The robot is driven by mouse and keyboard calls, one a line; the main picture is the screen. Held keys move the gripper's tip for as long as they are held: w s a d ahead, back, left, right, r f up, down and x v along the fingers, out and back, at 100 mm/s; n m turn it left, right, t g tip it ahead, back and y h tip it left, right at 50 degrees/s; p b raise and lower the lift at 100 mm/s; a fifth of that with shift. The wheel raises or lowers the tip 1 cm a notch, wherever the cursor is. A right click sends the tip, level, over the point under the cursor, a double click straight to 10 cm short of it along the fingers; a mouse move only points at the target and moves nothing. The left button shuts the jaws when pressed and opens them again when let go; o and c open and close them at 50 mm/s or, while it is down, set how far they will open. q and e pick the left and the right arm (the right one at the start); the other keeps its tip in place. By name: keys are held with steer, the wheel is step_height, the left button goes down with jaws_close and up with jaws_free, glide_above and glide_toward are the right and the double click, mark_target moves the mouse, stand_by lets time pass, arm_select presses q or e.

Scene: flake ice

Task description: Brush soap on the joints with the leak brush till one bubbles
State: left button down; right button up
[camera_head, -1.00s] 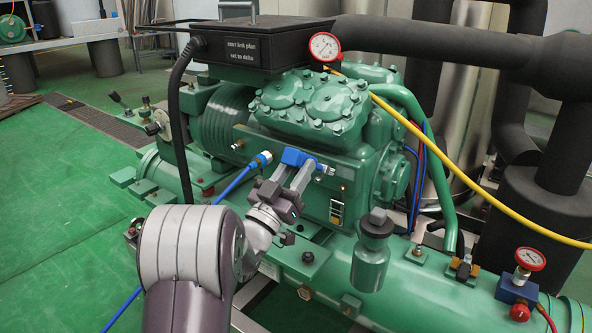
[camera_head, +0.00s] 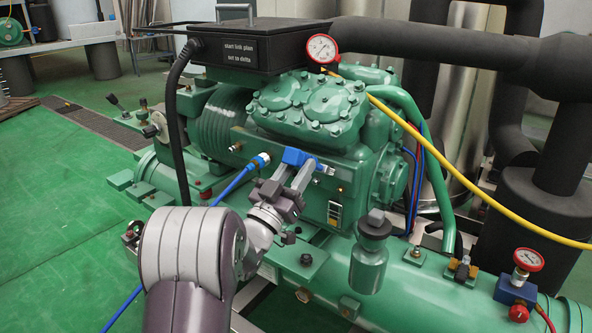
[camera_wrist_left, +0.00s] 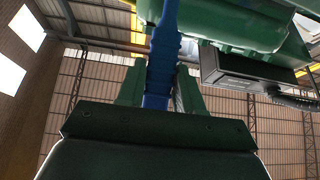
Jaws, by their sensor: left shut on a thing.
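My left gripper (camera_head: 292,172) reaches in from the lower left and is shut on a blue-handled tool (camera_head: 297,156), which looks like the leak brush. The blue handle also shows between the fingers in the left wrist view (camera_wrist_left: 161,60). The tool lies at the side of the green compressor (camera_head: 310,105), with a pale tip to its right; I cannot tell whether the tip touches anything. I see no bubbles. My right gripper is out of view.
A black box (camera_head: 262,48) and a red-rimmed gauge (camera_head: 322,48) stand above the compressor. A yellow hose (camera_head: 480,193) runs down the right. A capped green cylinder (camera_head: 370,250) stands in front. Green floor (camera_head: 60,200) is clear at left.

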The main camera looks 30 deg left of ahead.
arm_select(q)
steer(key=shift+d+b, duration=0.3)
steer(key=shift+d, duration=0.45)
steer(key=shift+d+b, duration=0.35)
steer(key=shift+d, duration=0.3)
